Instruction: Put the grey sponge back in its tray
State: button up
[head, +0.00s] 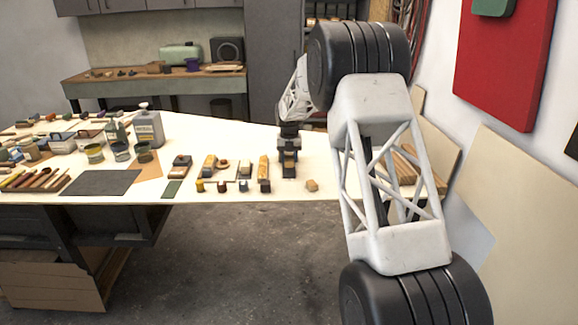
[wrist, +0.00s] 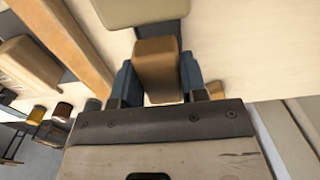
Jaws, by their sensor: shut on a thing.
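My gripper (head: 289,168) is low over the right part of the white table in the head view. In the wrist view its two blue fingers (wrist: 158,85) are shut on a tan-brown block (wrist: 157,62), one finger on each side. A paler beige block (wrist: 140,11) with a dark grey patch by it lies just beyond the held block. I cannot make out for certain a grey sponge or its tray in either view. My gripper hides part of the table under it.
A small tan block (head: 312,185) lies right of my gripper near the table's front edge. A long wooden block (head: 263,167) and several small coloured pieces stand to the left. A dark grey mat (head: 100,182) lies farther left. Wooden strips (head: 405,168) are at the right end.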

aim_at(289, 164)
jog(key=shift+f, duration=1.75)
jog(key=o, duration=1)
jog(key=shift+f, duration=0.1)
jog(key=shift+r, duration=6.15)
